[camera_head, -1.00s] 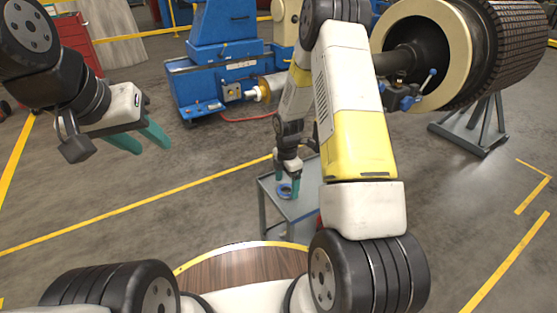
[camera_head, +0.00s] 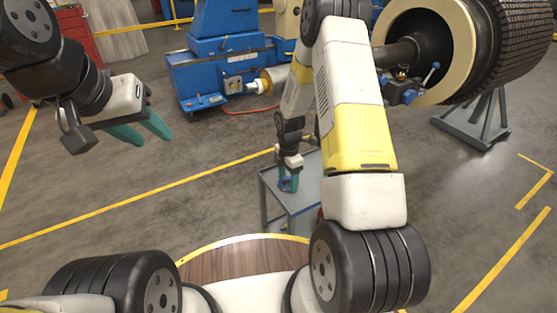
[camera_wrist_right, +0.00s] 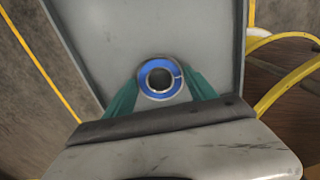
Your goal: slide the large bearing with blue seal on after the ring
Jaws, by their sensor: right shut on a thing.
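The large bearing with blue seal (camera_wrist_right: 147,82) is a metal ring with a blue face and an open centre. It lies between the fingertips of my right gripper (camera_wrist_right: 160,84), which is shut on it just at the top of the grey cart (camera_head: 305,203). In the head view the bearing (camera_head: 287,186) is small and partly covered by the teal fingers of the right gripper (camera_head: 288,183). I cannot tell whether it still touches the cart top. My left gripper (camera_head: 143,132) is open and empty, up at the left. The rotor shaft (camera_head: 402,56) is at the upper right; no ring can be made out on it.
The large rotor (camera_head: 500,45) rests on a grey stand (camera_head: 478,122) at the right. A blue machine (camera_head: 215,75) stands at the back, and a red cabinet (camera_head: 75,27) at the back left. The floor left of the cart is clear.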

